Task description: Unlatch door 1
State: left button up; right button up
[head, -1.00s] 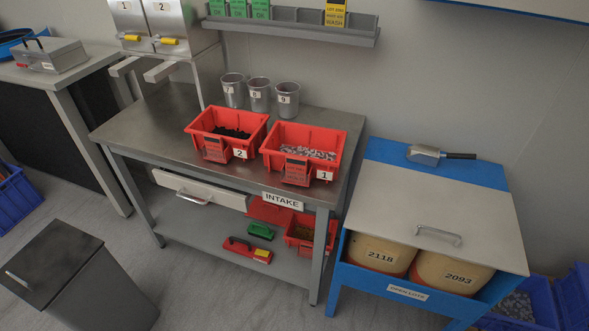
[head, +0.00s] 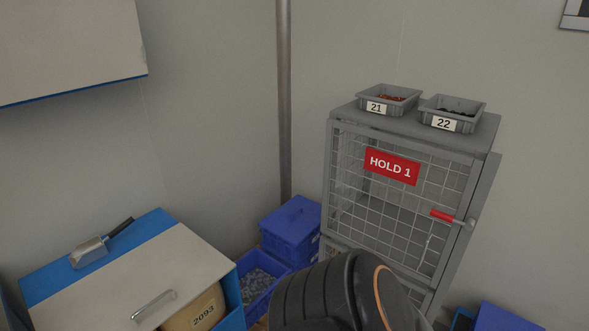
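A grey wire-mesh cage cabinet stands at the right in the head view. Its upper mesh door (head: 388,205) carries a red sign (head: 392,166) reading HOLD 1 and is closed. A latch with a red handle (head: 442,215) sits at the door's right edge, with the handle pointing left, roughly level. A dark rounded link of my arm covers the lower part of the cabinet. Neither gripper shows in this view.
Grey bins 21 (head: 388,98) and 22 (head: 452,113) stand on the cabinet. Blue crates (head: 291,230) are stacked left of it, beside a vertical pole (head: 284,100). At lower left is a blue bench with a pale lid (head: 140,280) and a metal scoop (head: 90,252).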

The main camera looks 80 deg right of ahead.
aim_at(469, 226)
jog(key=z, duration=3.85)
jog(key=i+j+z, duration=0.15)
jog(key=j+z, duration=0.15)
jog(key=z, duration=0.2)
jog(key=i+j+z, duration=0.1)
jog(key=j+z, duration=0.2)
jog(key=z, duration=0.15)
jog(key=i+j+z, duration=0.15)
jog(key=j, duration=0.3)
jog(key=j+z, duration=0.1)
jog(key=j, duration=0.4)
